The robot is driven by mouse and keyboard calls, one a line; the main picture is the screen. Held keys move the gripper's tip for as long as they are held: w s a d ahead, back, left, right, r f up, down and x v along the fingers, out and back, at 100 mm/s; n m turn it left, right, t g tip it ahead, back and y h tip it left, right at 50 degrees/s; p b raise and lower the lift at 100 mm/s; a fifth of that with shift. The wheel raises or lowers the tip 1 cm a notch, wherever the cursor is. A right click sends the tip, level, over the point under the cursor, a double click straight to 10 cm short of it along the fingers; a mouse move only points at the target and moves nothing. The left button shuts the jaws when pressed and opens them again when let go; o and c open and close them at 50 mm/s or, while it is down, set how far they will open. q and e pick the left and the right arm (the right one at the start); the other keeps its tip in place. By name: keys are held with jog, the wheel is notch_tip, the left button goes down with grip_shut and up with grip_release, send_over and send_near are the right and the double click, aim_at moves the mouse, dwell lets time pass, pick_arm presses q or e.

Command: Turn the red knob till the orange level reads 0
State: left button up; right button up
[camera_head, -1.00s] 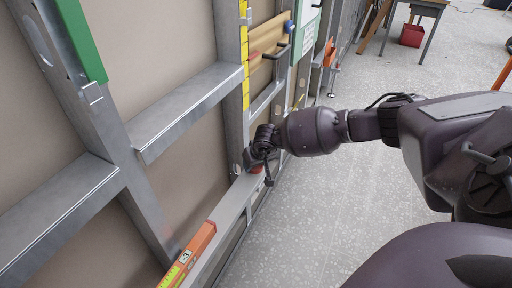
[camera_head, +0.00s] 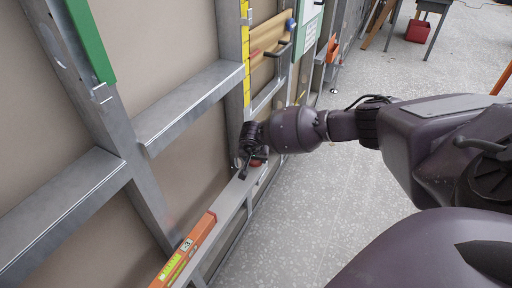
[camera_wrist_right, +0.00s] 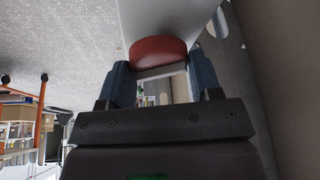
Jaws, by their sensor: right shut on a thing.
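The red knob (camera_wrist_right: 158,52) shows large in the right wrist view, at the end of a pale grey rail. My right gripper (camera_wrist_right: 163,78) is shut on it, with one blue-grey finger at each side. In the head view my right gripper (camera_head: 247,165) is at the far end of the rail, and only a little red shows beside it. The orange level (camera_head: 203,230) lies along the rail at the bottom of the head view. It has a yellow-green vial and a small display, too small to read. My left gripper is in neither view.
A metal stud frame with tan panels fills the left of the head view; a horizontal crossbar (camera_head: 190,108) sits above the rail. The speckled floor (camera_head: 330,225) to the right is clear. A red bin (camera_head: 418,31) stands far off under a table.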

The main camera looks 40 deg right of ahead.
aim_at(254, 162)
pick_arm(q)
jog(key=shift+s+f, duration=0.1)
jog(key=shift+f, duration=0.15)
pick_arm(e)
jog(key=shift+s+a+f, duration=0.15)
jog(key=shift+s+f, duration=0.15)
jog(key=shift+f, duration=0.25)
jog(key=o, duration=0.7)
jog(key=shift+o, duration=1.1)
jog(key=shift+w+r, duration=0.1)
jog(key=shift+w, duration=0.05)
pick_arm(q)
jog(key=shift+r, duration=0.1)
pick_arm(e)
jog(key=shift+r, duration=0.1)
